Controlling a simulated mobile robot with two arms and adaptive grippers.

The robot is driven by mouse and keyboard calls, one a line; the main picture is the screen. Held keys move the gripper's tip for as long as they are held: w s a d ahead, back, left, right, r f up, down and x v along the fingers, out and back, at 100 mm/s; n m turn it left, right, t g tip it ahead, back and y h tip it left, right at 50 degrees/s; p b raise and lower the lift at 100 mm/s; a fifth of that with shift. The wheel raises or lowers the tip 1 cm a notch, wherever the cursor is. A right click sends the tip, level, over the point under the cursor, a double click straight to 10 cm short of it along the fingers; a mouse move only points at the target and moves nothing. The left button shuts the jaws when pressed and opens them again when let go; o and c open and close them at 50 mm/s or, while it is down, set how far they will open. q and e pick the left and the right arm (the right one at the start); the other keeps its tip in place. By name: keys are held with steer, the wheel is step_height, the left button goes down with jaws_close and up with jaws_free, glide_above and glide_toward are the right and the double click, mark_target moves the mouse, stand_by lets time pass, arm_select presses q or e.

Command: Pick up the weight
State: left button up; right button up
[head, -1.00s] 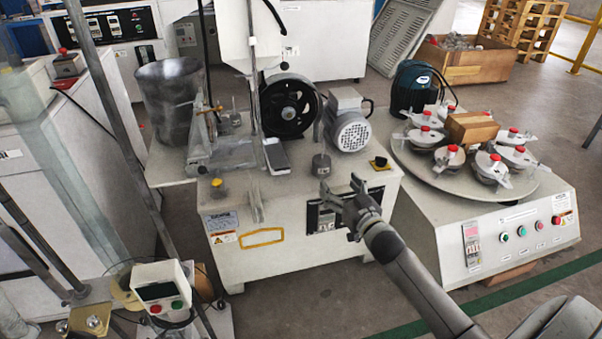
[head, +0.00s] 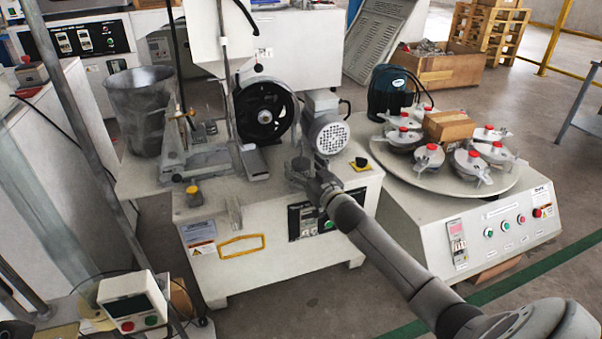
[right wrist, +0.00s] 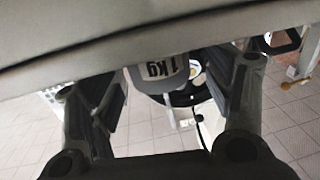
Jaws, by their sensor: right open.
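The weight (right wrist: 160,74) is a grey cylinder marked "1kg". In the right wrist view it shows upper middle, in the gap between the two fingers of my right gripper (right wrist: 172,95). The fingers are apart, with space visible on both sides, so the gripper is open. In the head view my right gripper (head: 300,172) is over the top of the white machine (head: 232,205), at the weight's place, and covers most of it. I cannot tell whether a finger touches it. My left gripper is not in view.
A motor (head: 326,133) and a black wheel (head: 264,112) stand just behind the right gripper. A yellow-based black knob (head: 360,163) is to its right. A turntable (head: 440,180) with several red-topped holders is further right. A grey bucket (head: 140,108) stands at left.

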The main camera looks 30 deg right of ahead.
steer(key=shift+w+d+b, duration=0.15)
steer(key=shift+w+b, duration=0.15)
steer(key=shift+w, duration=0.9)
jaws_close()
steer(key=shift+r, duration=0.15)
